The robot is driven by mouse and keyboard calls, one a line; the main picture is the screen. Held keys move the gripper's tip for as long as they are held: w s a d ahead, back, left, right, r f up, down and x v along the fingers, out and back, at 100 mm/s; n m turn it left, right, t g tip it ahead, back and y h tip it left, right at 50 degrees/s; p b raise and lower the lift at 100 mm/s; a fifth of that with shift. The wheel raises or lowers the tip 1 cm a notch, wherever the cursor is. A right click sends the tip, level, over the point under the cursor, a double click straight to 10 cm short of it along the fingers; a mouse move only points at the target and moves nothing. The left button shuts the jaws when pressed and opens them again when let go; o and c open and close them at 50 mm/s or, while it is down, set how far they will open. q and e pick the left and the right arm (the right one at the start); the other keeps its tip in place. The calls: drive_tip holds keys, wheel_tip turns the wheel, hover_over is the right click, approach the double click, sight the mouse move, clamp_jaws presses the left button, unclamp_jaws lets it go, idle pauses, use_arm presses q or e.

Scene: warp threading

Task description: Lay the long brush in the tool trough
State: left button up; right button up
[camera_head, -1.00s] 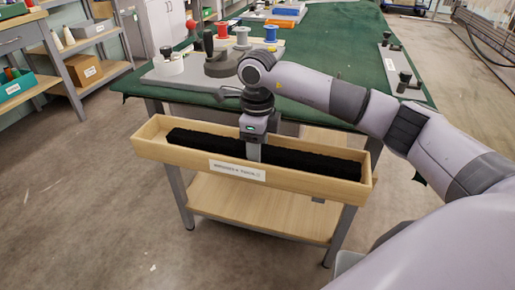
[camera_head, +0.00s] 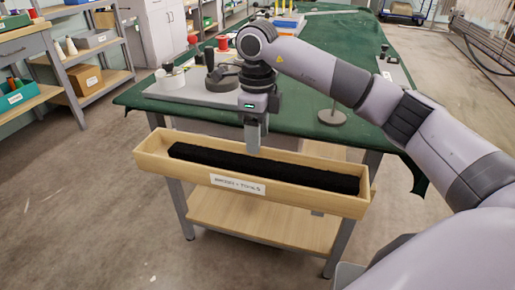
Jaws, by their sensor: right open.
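The tool trough (camera_head: 150,163) is a long, shallow light-wood tray with a white label on its front, at the near edge of the green table. A long black, rough-textured bar, which looks like the long brush (camera_head: 290,174), lies lengthwise inside it, flat between the walls. My right gripper (camera_head: 253,151) points down above the trough, its fingertips against the far wall in the picture. It is open and apart from the brush, with nothing seen in it. Its far finger is hidden. My left gripper is out of view.
The green table (camera_head: 300,118) stretches behind the trough. A grey board (camera_head: 185,94) with dark and white round pieces lies at its left. A thin post on a round base (camera_head: 332,117) stands right of my gripper. Shelves (camera_head: 95,50) stand at the left.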

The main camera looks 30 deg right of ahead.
drive_tip(key=s+a+m+y, duration=0.3)
drive_tip(key=s+a+y, duration=0.2)
drive_tip(key=a+y, duration=0.65)
drive_tip(key=s+a+m+y, duration=0.2)
drive_tip(key=s+a+y, duration=0.2)
drive_tip(key=a+y, duration=0.75)
drive_tip(key=w+d+f+m+t+h, duration=0.1)
drive_tip(key=d+f+m+t+h, duration=0.25)
drive_tip(key=m+t+h, duration=0.7)
drive_tip(key=w+d+f+m+t+h, duration=0.25)
drive_tip(key=f+m+t, duration=0.35)
drive_tip(key=m, duration=1)
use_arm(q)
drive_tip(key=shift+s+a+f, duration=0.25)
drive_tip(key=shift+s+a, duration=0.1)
use_arm(e)
drive_tip(key=s+d+f+m+g+h, duration=0.3)
drive_tip(key=s+d+f+m, duration=0.1)
drive_tip(key=s+f, duration=0.3)
drive_tip(key=s+d+f+m+g+h, duration=0.3)
drive_tip(key=s+f+m, duration=0.3)
drive_tip(key=f, duration=0.4)
drive_tip(key=shift+s+d+h, duration=0.4)
drive_tip(key=shift+s+h, duration=0.1)
drive_tip(key=shift+h, duration=0.1)
